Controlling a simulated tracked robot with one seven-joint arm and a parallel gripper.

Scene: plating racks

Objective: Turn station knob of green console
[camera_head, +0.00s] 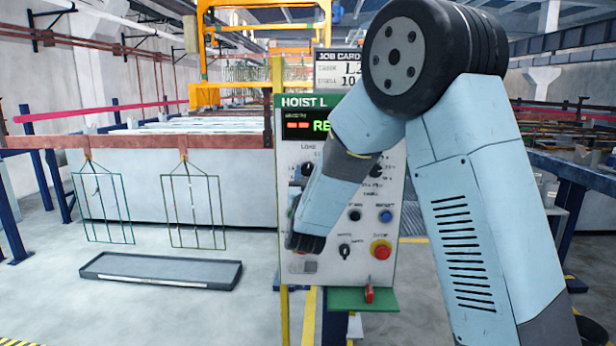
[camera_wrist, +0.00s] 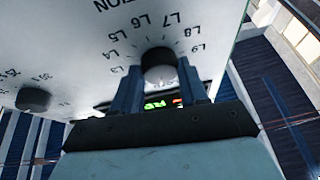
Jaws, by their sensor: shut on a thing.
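The green-topped console (camera_head: 392,262) stands in the middle of the head view, its white panel facing me. In the wrist view, the station knob (camera_wrist: 158,62) is a round dark knob with a grey face. Labels from L3 to L9 fan around it, upside down. My gripper (camera_wrist: 158,82) has one finger on each side of the knob and is shut on it. I cannot tell exactly which label the knob points to.
Another dark knob (camera_wrist: 34,99) sits beside it in the wrist view. The panel also carries a blue button (camera_head: 386,216), a red stop button (camera_head: 381,250) and a black switch (camera_head: 345,251). A red lever (camera_head: 369,291) is below. A grey tray (camera_head: 160,281) lies on open floor at left.

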